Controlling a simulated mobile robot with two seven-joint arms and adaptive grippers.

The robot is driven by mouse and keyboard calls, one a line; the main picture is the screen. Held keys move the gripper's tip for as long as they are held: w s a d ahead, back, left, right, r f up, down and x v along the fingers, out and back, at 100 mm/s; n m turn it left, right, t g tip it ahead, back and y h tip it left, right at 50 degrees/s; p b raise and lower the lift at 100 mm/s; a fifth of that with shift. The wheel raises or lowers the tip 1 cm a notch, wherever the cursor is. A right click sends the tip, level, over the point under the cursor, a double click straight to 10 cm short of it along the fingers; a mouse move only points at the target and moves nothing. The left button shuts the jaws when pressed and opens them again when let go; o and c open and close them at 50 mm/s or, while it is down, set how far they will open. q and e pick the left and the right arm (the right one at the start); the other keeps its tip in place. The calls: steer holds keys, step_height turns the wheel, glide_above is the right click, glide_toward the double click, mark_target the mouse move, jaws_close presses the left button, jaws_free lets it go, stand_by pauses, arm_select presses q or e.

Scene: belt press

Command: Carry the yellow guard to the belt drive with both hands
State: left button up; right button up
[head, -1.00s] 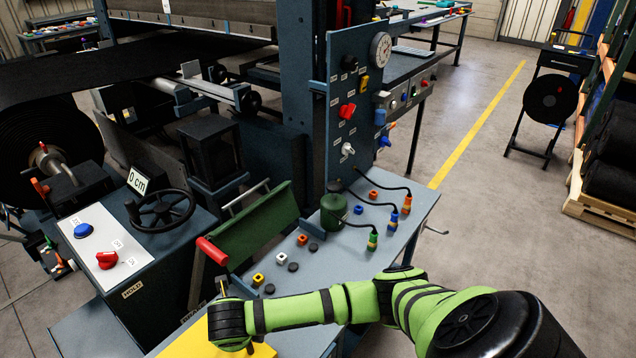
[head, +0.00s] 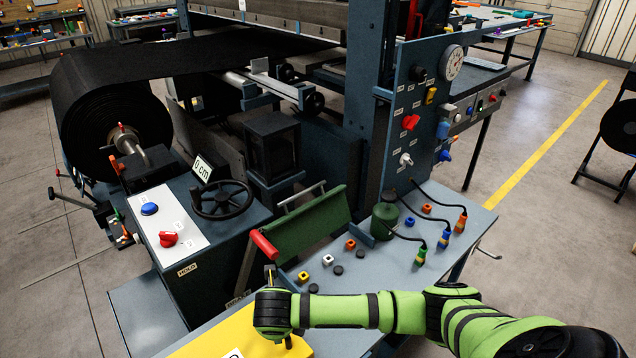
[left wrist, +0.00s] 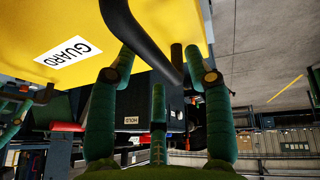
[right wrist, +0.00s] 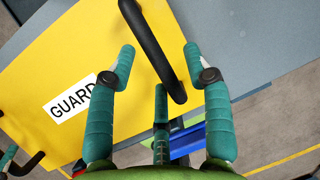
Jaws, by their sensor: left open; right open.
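The yellow guard (head: 225,335) lies flat at the bottom edge of the head view, partly cut off; its label reads GUARD in the left wrist view (left wrist: 85,20) and the right wrist view (right wrist: 40,80). My right gripper (right wrist: 158,55) is open, its fingers on either side of a black handle (right wrist: 152,45) on the guard. My left gripper (left wrist: 158,55) is open around another black handle (left wrist: 140,40). Neither gripper is closed on its handle. My left arm is outside the head view. I cannot single out the belt drive.
A console with a handwheel (head: 222,200) and red knob (head: 168,239) stands left of a green part with a red grip (head: 264,244). Small coloured blocks and a green canister (head: 385,222) sit on the blue-grey bench (head: 400,265).

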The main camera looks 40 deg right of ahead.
arm_select(q)
steer(key=shift+p+v, duration=2.9)
steer(key=shift+p, duration=0.9)
arm_select(e)
steer(key=shift+r, duration=4)
arm_select(q)
steer(key=shift+w, duration=0.1)
steer(key=a+r+p, duration=0.1)
steer(key=s+a+p, duration=0.1)
steer(key=a, duration=0.1)
steer(key=a+r+p, duration=0.1)
steer(key=shift+s+a+r+p, duration=0.15)
steer(key=shift+a+r+p, duration=0.1)
steer(key=shift+r+p, duration=0.15)
arm_select(e)
step_height(320, 180, up, 4)
steer(key=shift+f, duration=0.15)
steer(key=d+v, duration=0.1)
steer(key=v, duration=0.6)
steer(key=shift+a, duration=0.5)
steer(key=shift+d, duration=0.1)
